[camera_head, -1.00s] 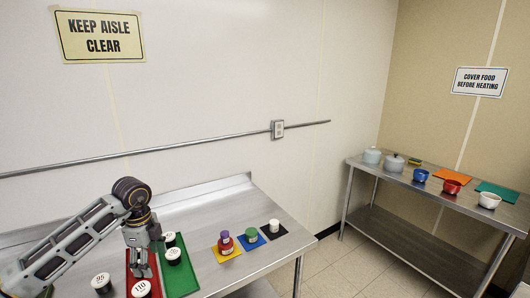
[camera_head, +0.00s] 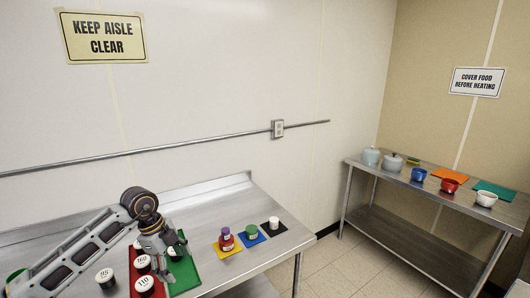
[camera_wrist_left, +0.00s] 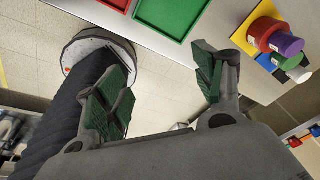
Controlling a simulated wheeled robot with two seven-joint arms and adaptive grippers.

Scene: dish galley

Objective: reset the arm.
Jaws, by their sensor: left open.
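My left gripper (camera_head: 176,256) is open and empty. In the head view it hangs over the green tray (camera_head: 188,284), its fingers angled to the right. Its two green-padded fingers stand wide apart in the left wrist view (camera_wrist_left: 160,80), with nothing between them. The arm comes in from the left above the steel table (camera_head: 215,198). Black cups with white lids stand by the red tray (camera_head: 135,252), one marked 110 (camera_head: 144,284) and one marked 95 (camera_head: 104,277). My right gripper is not in view.
A second steel table (camera_head: 405,168) with pots and bowls stands at the right. Floor shows between the tables.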

